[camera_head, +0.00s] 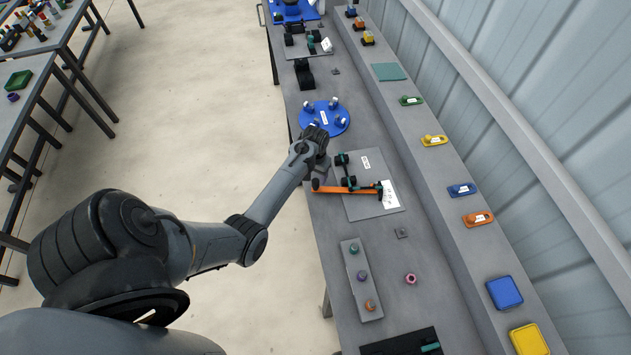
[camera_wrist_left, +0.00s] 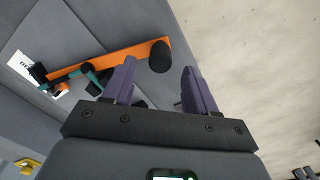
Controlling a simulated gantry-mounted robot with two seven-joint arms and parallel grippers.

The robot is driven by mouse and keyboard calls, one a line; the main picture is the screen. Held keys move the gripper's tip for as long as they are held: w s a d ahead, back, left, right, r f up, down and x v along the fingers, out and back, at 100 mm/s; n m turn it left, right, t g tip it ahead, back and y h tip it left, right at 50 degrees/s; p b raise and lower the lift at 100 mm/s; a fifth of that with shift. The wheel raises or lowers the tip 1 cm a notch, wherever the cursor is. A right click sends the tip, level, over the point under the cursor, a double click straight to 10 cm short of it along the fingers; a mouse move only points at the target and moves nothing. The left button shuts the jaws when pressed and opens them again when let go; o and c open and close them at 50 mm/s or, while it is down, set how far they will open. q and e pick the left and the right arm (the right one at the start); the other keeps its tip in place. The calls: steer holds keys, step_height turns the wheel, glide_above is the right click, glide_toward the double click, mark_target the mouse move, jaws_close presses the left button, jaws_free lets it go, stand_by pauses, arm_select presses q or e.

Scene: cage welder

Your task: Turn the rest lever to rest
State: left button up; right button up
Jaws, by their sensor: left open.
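The lever is an orange bar (camera_head: 347,190) with a black knob at its left end, mounted on a grey plate (camera_head: 362,212) on the bench. In the left wrist view the orange bar (camera_wrist_left: 112,57) runs from the left to the black knob (camera_wrist_left: 160,57). My left gripper (camera_head: 320,168) is beside the knob end in the head view. In the left wrist view its purple fingers (camera_wrist_left: 160,85) are open and empty, with the knob just beyond the gap between them. I cannot tell whether they touch it. My right gripper is not in view.
Teal and black fittings (camera_head: 345,170) and a white label (camera_head: 388,193) sit close to the bar. A blue round plate (camera_head: 338,122) with several small pieces lies behind my gripper. A grey strip with knobs (camera_head: 352,258) is nearer. A raised ledge with coloured parts runs along the right.

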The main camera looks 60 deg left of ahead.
mark_target(316, 180)
arm_select(q)
steer(key=shift+f, duration=2.2)
steer(key=shift+c, duration=0.3)
jaws_close()
